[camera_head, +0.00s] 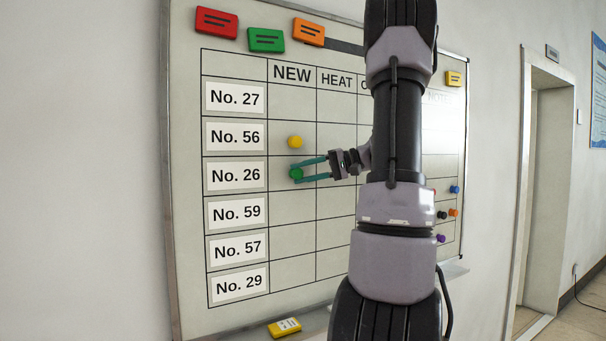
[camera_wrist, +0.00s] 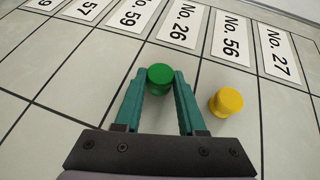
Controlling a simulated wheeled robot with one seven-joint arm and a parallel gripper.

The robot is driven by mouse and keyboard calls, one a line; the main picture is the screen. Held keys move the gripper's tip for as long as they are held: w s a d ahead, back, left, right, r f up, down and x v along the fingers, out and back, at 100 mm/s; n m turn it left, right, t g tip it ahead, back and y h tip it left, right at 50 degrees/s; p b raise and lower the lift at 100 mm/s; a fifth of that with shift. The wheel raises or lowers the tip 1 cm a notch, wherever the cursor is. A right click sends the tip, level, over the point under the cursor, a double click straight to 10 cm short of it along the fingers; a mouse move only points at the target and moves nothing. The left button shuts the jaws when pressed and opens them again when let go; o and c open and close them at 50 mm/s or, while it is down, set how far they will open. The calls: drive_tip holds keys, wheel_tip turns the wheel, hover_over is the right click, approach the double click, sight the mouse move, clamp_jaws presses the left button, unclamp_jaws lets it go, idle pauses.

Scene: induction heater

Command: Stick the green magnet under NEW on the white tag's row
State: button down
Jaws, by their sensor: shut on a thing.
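The green magnet (camera_head: 296,174) is in the NEW column, in the row of the No. 26 tag (camera_head: 236,175). My gripper (camera_head: 298,169) reaches in from the right and is shut on it, with a teal finger on each side. The wrist view shows the green magnet (camera_wrist: 160,77) between the fingertips, with the No. 26 tag (camera_wrist: 183,25) beyond it. Whether the magnet touches the board is hard to tell. All the row tags look white with black numbers.
The whiteboard (camera_head: 290,240) hangs on the wall. A yellow magnet (camera_head: 295,142) sits just above, in the No. 56 row under NEW; it is close to my finger in the wrist view (camera_wrist: 226,102). Several small magnets (camera_head: 454,189) are at the right. My arm hides the middle columns.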

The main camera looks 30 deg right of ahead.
drive_tip(key=shift+w, duration=0.15)
drive_tip(key=shift+c, duration=2.1)
unclamp_jaws()
drive_tip(key=v, duration=1.1)
drive_tip(key=s+a+f+g+h, duration=0.2)
drive_tip(key=s+a+h, duration=0.1)
drive_tip(key=a, duration=0.5)
drive_tip(key=s+a+f+g+h, duration=0.2)
drive_tip(key=a+g, duration=0.1)
drive_tip(key=a, duration=0.6)
drive_tip(key=s+a+f+t+h, duration=0.1)
drive_tip(key=s+a+t+h, duration=0.3)
drive_tip(key=s, duration=0.5)
drive_tip(key=a+h, duration=0.2)
drive_tip(key=a, duration=0.1)
drive_tip(key=shift+s+f+t, duration=0.3)
drive_tip(key=shift+s, duration=0.1)
